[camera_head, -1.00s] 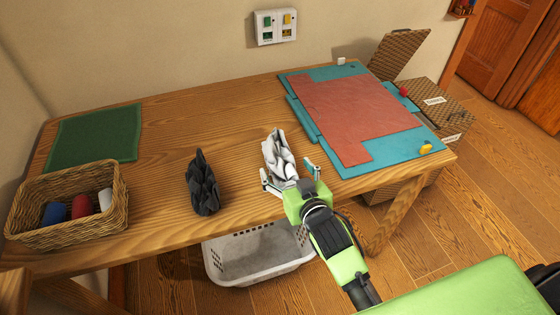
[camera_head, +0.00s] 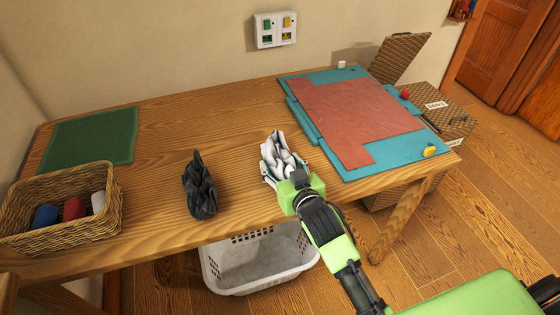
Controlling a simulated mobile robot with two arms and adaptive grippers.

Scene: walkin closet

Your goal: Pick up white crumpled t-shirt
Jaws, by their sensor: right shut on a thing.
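The white crumpled t-shirt (camera_head: 282,150) sits bunched on the wooden table, near its front edge. My right gripper (camera_head: 285,168) reaches in from the front right and is shut on the near part of the t-shirt. Its green palm hides the lower end of the cloth, and the fingers show only in part at its sides. The t-shirt appears to be at table level; I cannot tell whether it is lifted. My left gripper is not in view.
A dark crumpled garment (camera_head: 200,187) lies left of the t-shirt. A teal folding board (camera_head: 430,145) with red cloth (camera_head: 350,115) is at right. A wicker basket (camera_head: 60,240) with rolled items and a green mat (camera_head: 92,138) are at left. A grey laundry basket (camera_head: 262,275) stands below the table.

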